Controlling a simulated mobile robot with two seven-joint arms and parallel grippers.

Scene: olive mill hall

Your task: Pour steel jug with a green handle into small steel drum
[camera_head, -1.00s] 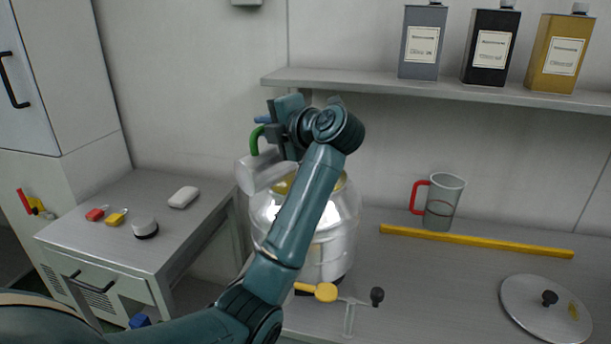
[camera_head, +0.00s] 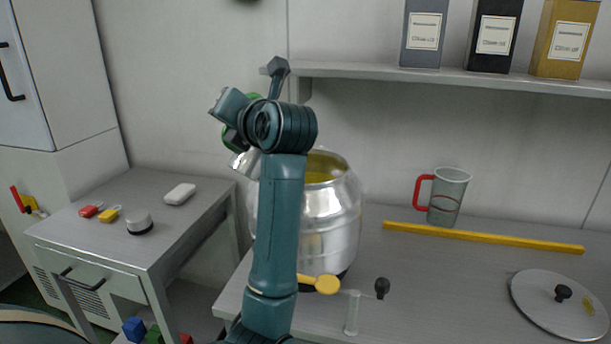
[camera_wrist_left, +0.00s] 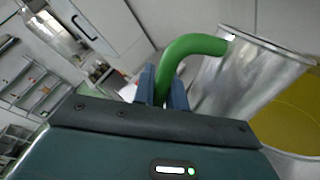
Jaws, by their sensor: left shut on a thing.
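The steel drum (camera_head: 338,225) stands on the bench, open at the top, with yellow-green liquid or lining inside. Its inside (camera_wrist_left: 293,118) also shows in the left wrist view. My left gripper (camera_wrist_left: 162,88) is shut on the green handle (camera_wrist_left: 188,47) of the steel jug (camera_wrist_left: 243,78). In the head view the jug (camera_head: 244,164) is mostly hidden behind my left arm, at the drum's upper left. Its body is tilted; in the wrist view its rim lies beside the drum opening. No stream is visible. My right gripper is out of view.
A clear jug with a red handle (camera_head: 444,198), a yellow bar (camera_head: 480,237) and a round lid (camera_head: 555,304) lie to the right. A shelf (camera_head: 450,80) with several cans hangs above.

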